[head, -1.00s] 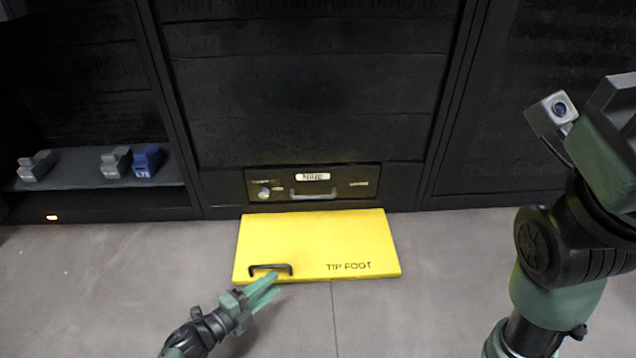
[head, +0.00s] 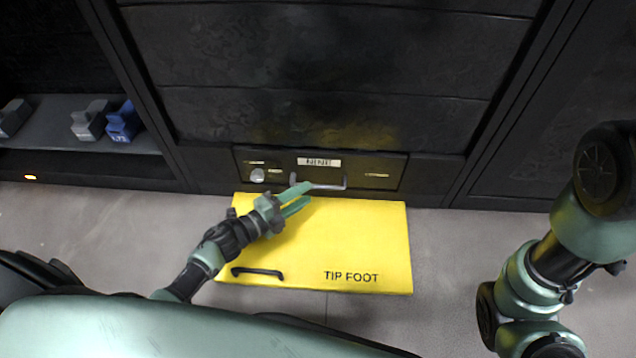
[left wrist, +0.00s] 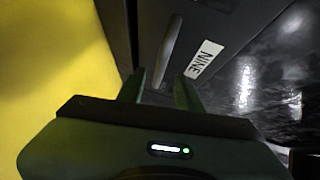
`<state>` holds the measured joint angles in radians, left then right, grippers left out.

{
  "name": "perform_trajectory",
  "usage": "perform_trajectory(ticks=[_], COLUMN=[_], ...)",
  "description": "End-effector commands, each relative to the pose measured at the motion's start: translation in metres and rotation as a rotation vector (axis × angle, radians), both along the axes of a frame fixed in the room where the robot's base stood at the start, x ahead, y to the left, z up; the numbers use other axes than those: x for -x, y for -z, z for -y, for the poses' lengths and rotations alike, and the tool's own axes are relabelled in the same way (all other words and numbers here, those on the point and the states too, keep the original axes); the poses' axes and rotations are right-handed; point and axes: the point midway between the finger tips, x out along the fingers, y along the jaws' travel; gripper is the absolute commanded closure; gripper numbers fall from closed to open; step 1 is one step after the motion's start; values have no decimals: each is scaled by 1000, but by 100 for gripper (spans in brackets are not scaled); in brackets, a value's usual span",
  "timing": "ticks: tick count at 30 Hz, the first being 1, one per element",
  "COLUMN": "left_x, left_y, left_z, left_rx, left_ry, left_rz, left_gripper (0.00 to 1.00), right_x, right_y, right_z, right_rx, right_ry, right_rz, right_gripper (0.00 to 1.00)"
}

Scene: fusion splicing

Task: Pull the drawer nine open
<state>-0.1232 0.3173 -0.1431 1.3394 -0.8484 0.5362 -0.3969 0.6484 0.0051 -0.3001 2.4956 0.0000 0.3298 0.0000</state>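The drawer (head: 385,172) is a dark front low in the black cabinet and looks shut. Its label reads NINE in the left wrist view (left wrist: 205,59). A grey bar handle (head: 330,187) crosses its middle, and a round knob (head: 257,175) sits at its left. My left gripper (head: 304,197) is open, its green fingertips at the left end of the handle. In the left wrist view the handle (left wrist: 171,50) lies just ahead, between the lines of the fingers (left wrist: 160,90); I cannot tell whether they touch it. My right gripper is out of view; only its arm shows.
A yellow TIP FOOT plate (head: 350,245) with a black handle (head: 258,272) lies on the grey floor below the drawer, under my left arm. A shelf (head: 50,130) at the left bears grey blocks (head: 90,120) and a blue block (head: 124,121). Floor right of the plate is clear.

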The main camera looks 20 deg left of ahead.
Motion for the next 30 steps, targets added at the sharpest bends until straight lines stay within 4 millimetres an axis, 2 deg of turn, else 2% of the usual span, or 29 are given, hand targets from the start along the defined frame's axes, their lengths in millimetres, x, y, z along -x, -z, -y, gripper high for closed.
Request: perform_trajectory(ticks=[5,9,20,24,30], left_x=[-26,-39,-44,-44,-44], left_y=[7,8,7,7,7], left_z=[16,24,28,28,28], left_rx=[1,0,1,1,1], left_ry=[1,1,0,0,0], left_rz=[3,2,0,0,0], left_gripper=[65,65,65,100,100], right_x=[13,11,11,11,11], right_y=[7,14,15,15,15], right_z=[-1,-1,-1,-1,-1], right_rx=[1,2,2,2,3], right_ry=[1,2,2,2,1], right_rz=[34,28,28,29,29], right_gripper=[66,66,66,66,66])
